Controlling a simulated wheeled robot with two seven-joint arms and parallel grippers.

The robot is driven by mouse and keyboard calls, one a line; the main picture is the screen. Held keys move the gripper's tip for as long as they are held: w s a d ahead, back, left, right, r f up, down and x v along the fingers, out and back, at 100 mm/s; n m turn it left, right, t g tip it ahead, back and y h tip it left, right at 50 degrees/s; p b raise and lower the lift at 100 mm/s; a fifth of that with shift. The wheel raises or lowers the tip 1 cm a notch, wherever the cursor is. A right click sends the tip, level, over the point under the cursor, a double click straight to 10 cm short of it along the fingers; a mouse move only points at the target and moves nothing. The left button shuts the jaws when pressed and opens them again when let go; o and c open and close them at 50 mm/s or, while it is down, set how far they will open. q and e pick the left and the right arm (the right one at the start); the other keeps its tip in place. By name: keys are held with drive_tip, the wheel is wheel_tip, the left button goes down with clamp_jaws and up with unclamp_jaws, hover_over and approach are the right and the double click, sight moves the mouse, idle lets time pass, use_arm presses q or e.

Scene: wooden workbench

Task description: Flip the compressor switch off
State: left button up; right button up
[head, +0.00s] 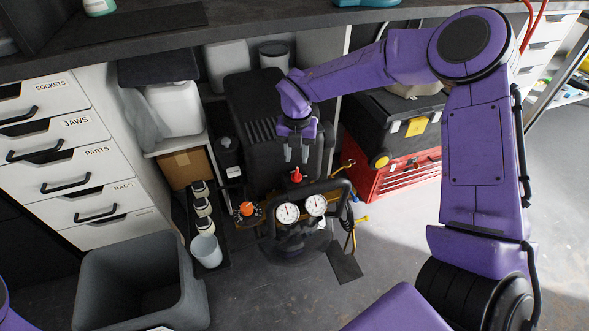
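The compressor (258,120) is a dark machine under the bench, with two white round gauges (287,213) at its front. A small red switch (297,176) sticks up behind the gauges. An orange-red knob (247,209) sits to the left of the gauges. My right gripper (297,157) points down just above the red switch in the picture. Its two fingers are apart with nothing seen between them. I cannot tell whether they touch the switch. My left gripper is not in view; only a bit of purple arm shows at the lower left edge.
A grey bin (195,297) stands at the front left, beside white drawers (72,150). A white cup (206,250) is close to the compressor's left. A red toolbox (400,172) stands to its right. The workbench (235,27) overhangs behind. Floor is open at the right.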

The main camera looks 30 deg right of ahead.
sight(297, 172)
wheel_tip(297, 172, down, 6)
drive_tip(key=shift+f+b, duration=0.2)
drive_tip(key=shift+b, duration=0.15)
clamp_jaws()
drive_tip(key=n+p, duration=0.3)
drive_tip(key=shift+r+n, duration=0.3)
drive_tip(key=shift+r, duration=0.05)
drive_tip(key=shift+f+n+p, duration=0.2)
drive_tip(key=shift+n+p, duration=0.25)
drive_tip(key=shift+n, duration=0.15)
drive_tip(key=shift+f+n, duration=0.1)
drive_tip(key=shift+n, duration=0.3)
drive_tip(key=shift+w, duration=0.1)
unclamp_jaws()
